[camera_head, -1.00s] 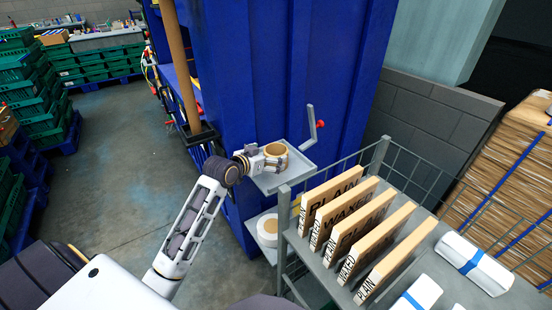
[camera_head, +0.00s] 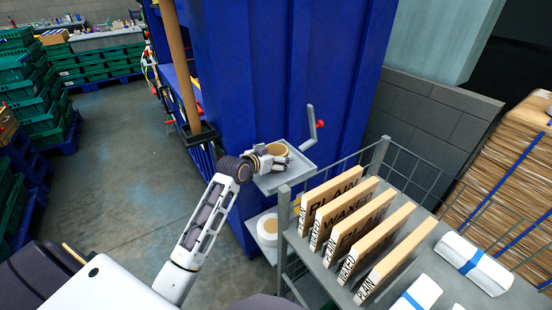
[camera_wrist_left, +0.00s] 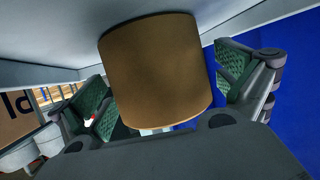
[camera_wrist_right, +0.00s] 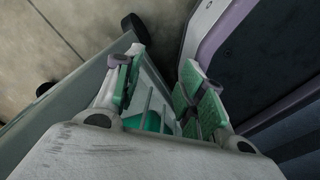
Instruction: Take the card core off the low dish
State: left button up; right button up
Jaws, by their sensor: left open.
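In the left wrist view the core (camera_wrist_left: 158,72) fills the middle between the two green-padded fingers (camera_wrist_left: 165,88), with gaps visible on both sides. The left gripper is open. My right gripper (camera_wrist_right: 163,84) shows only in its wrist view, its green-padded fingers apart.
A crank with a red knob (camera_head: 320,124) stands beside the dish. A white roll (camera_head: 267,227) sits on a shelf below. A wire-sided cart (camera_head: 433,240) at right holds several labelled boards and white wrapped packs.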

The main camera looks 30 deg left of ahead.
dwell(0.5)
pick_arm(q)
jog(key=c, duration=1.1)
jog(key=shift+r, duration=5)
